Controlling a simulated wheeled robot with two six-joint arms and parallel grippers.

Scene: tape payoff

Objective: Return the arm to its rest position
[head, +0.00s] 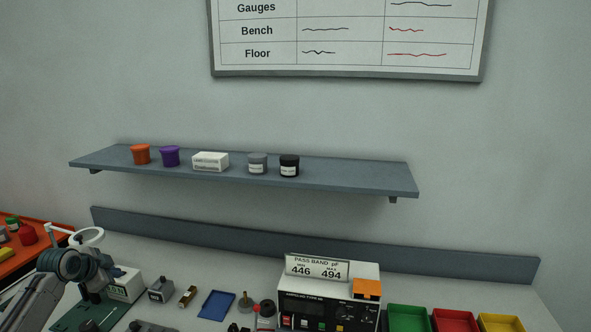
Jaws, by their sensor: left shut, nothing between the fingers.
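My left arm comes in at the lower left, and its gripper (93,294) points down over the left part of the bench, above the dark green mat (66,324). The fingers look small and dark and are shut with nothing between them. A white box-shaped device (126,284) stands just right of the gripper. My right gripper is out of view.
A white ring-shaped lamp (88,231) stands behind my arm. A grey device (160,291), blue tray (216,305) and pass-band meter (328,306) stand on the bench. Green (409,307), red and yellow bins are at right. A shelf (345,178) holds small containers.

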